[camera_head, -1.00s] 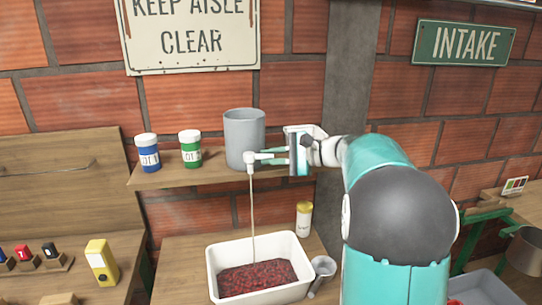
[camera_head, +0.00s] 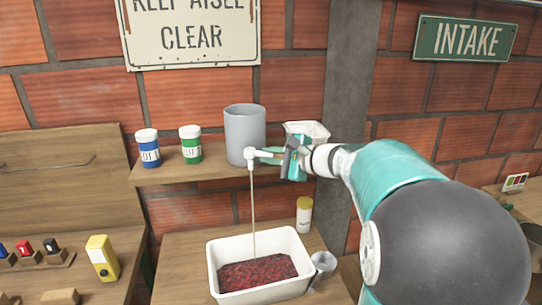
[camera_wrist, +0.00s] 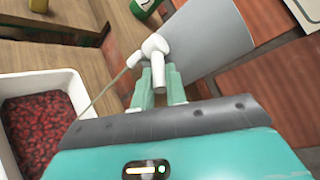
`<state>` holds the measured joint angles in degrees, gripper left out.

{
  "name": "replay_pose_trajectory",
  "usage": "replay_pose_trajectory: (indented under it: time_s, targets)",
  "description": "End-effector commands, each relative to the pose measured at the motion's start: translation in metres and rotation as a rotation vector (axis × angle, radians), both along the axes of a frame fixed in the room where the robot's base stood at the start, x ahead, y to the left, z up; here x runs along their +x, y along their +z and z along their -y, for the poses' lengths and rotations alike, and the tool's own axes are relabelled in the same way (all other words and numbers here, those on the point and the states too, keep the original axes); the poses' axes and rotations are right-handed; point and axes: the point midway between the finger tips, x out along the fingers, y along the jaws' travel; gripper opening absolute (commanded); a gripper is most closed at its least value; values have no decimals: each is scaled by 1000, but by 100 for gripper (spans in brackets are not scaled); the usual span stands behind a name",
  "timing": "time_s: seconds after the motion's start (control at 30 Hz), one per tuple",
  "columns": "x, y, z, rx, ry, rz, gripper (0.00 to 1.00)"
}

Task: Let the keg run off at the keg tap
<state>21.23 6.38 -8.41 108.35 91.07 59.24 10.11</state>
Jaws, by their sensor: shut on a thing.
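The grey keg (camera_head: 244,130) stands on the wooden shelf in the head view. Its white tap (camera_head: 251,155) is at the lower front, and a thin pale stream (camera_head: 253,215) runs down from it into a white tub (camera_head: 224,283) of dark red berries or beans (camera_head: 257,273). My gripper (camera_head: 272,157) reaches in from the right and is shut on the tap's handle. In the wrist view the tap (camera_wrist: 155,45) lies at the fingertips (camera_wrist: 158,80), with the keg (camera_wrist: 210,35) behind and the tub (camera_wrist: 72,82) at left.
A blue-labelled jar (camera_head: 148,150) and a green-labelled jar (camera_head: 190,146) stand left of the keg. A yellow-capped bottle (camera_head: 304,215) and a metal cup (camera_head: 323,264) stand by the tub.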

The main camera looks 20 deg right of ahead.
Motion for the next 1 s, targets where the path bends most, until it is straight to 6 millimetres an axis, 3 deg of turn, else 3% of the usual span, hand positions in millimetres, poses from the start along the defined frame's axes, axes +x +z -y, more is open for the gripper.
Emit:
replay_pose_trajectory:
  time_s: [0.03,0.07,0.17,0.57,1.0]
  targets:
    - [0,0,0,0,-1,0,0]
    - [0,0,0,0,-1,0,18]
    - [0,0,0,0,0,0,36]
    - [-6,2,4,0,-1,1,36]
    - [-79,21,50,0,-4,1,36]
